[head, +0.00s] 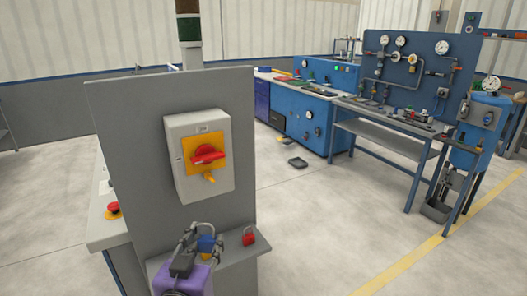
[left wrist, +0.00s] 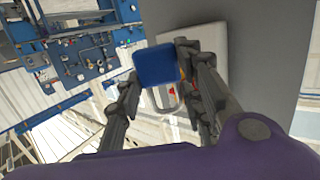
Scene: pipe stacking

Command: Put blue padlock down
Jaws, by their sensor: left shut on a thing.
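My left gripper (head: 206,240) is in front of the grey panel at the bottom of the head view, above a small grey shelf (head: 238,254). It is shut on a blue padlock (head: 206,245). In the left wrist view the blue padlock (left wrist: 157,65) sits between the fingertips of my left gripper (left wrist: 157,78), with its metal shackle (left wrist: 165,98) showing. Whether the padlock touches the shelf cannot be told. My right gripper is not in view.
A red padlock (head: 249,236) stands on the shelf, just right of my left gripper. A grey switch box (head: 205,180) with a red rotary handle (head: 207,155) is mounted on the panel above. A red button (head: 113,207) is at left.

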